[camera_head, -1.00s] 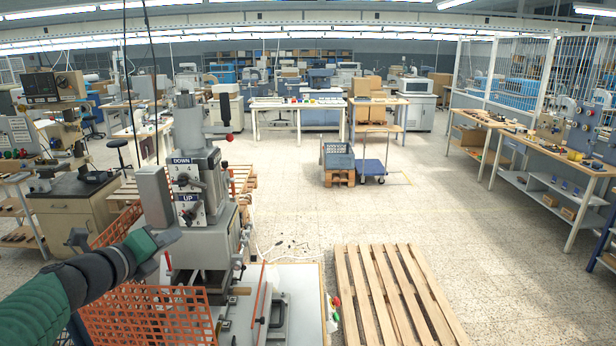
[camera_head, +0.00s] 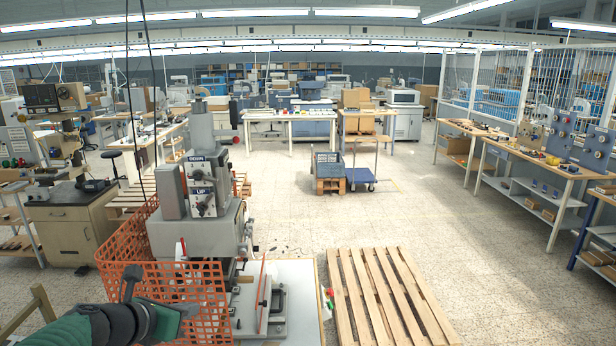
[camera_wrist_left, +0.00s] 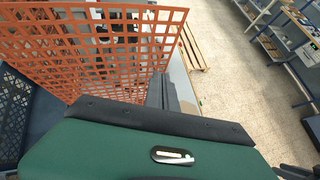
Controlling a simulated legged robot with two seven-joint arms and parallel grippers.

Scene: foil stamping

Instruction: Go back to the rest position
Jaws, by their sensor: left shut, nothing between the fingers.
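My left gripper (camera_head: 186,310) is low at the left of the head view, in front of the orange mesh fence (camera_head: 128,247). In the left wrist view its fingers (camera_wrist_left: 170,92) are together and hold nothing, close beside the orange mesh (camera_wrist_left: 85,45). The grey stamping machine (camera_head: 200,185), with its DOWN and UP labels, stands upright behind the mesh. Its white work table (camera_head: 295,285) extends to the right of the gripper. My right gripper is not in view.
A wooden pallet (camera_head: 385,295) lies on the floor right of the machine table. Workbenches (camera_head: 530,160) line the right side. The middle floor is clear.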

